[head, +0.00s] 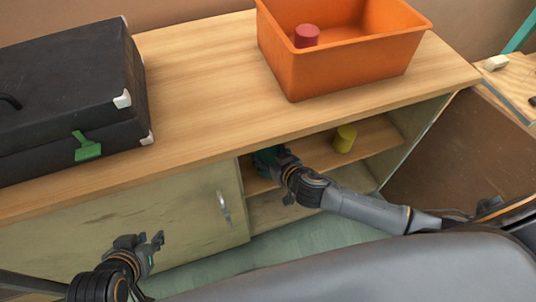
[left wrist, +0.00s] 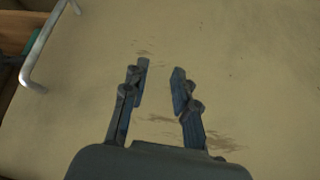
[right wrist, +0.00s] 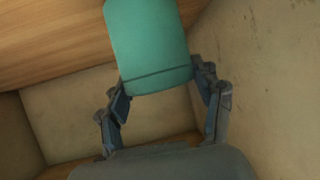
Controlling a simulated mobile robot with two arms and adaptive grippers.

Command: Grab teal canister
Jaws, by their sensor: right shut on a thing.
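The teal canister (right wrist: 150,42) fills the upper middle of the right wrist view, tilted slightly, with a dark line near its lower end. My right gripper (right wrist: 163,92) is shut on it, one finger on each side. In the head view the canister (head: 266,157) is mostly hidden by my right gripper (head: 274,161), inside the open shelf under the counter. My left gripper (head: 147,243) is open and empty in front of the closed cabinet door; its fingers (left wrist: 160,88) stand apart in the left wrist view.
A yellow canister (head: 345,139) stands on the same shelf (head: 375,133), right of my right gripper. Above, the wooden counter (head: 195,75) holds a black case (head: 65,85) and an orange bin (head: 335,65) with a red canister (head: 306,36) inside. The cabinet door (head: 165,215) has a metal handle (head: 224,208).

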